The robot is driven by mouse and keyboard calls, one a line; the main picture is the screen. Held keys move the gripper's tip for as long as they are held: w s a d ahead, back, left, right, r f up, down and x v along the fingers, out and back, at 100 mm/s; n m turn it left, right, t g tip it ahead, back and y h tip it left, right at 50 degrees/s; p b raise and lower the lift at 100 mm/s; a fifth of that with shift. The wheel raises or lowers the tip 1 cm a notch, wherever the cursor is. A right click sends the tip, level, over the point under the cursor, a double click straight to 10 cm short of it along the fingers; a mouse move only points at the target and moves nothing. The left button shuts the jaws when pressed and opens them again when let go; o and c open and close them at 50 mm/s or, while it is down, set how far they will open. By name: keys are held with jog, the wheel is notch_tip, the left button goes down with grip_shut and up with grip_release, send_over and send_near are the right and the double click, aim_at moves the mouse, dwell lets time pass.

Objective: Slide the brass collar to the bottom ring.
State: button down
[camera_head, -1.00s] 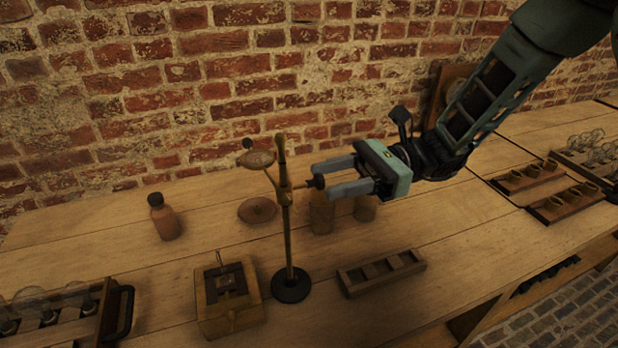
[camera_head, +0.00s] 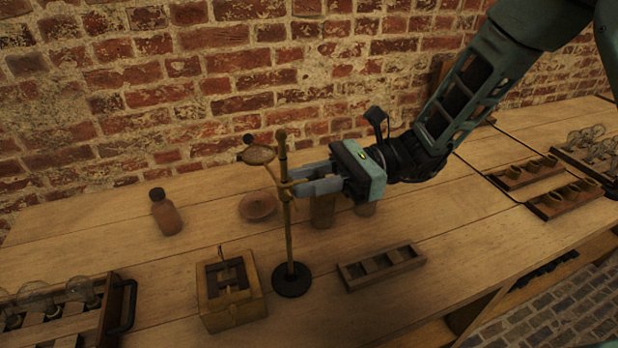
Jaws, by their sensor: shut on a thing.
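The brass collar (camera_head: 285,191) sits on an upright brass rod (camera_head: 289,238) with a round dark base (camera_head: 291,280), in the middle of the bench. It is on the upper part of the rod, and a slanted arm with an oval disc (camera_head: 257,155) runs up and left from it. My gripper (camera_head: 296,184) comes in from the right, shut on the collar at its side handle. The fingers mostly hide the handle. I cannot make out the bottom ring on the rod.
A wooden box (camera_head: 231,293) stands left of the base and a slotted wooden rack (camera_head: 381,267) to the right. A brown bottle (camera_head: 165,213), a round dish (camera_head: 258,206) and a jar (camera_head: 323,211) stand behind. A brick wall (camera_head: 200,90) closes the back.

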notch_tip(320, 180, down, 5)
jog(key=shift+r+b, duration=0.2)
jog(key=shift+b, duration=0.8)
jog(key=c, duration=1.2)
grip_release()
jog(key=shift+r, duration=0.1)
jog(key=shift+d, duration=0.1)
jog(key=b+v, duration=0.1)
jog(key=v, duration=1.6)
jog(key=shift+d+b, duration=0.2)
jog(key=shift+b, duration=0.15)
jog(key=shift+a+r, duration=0.1)
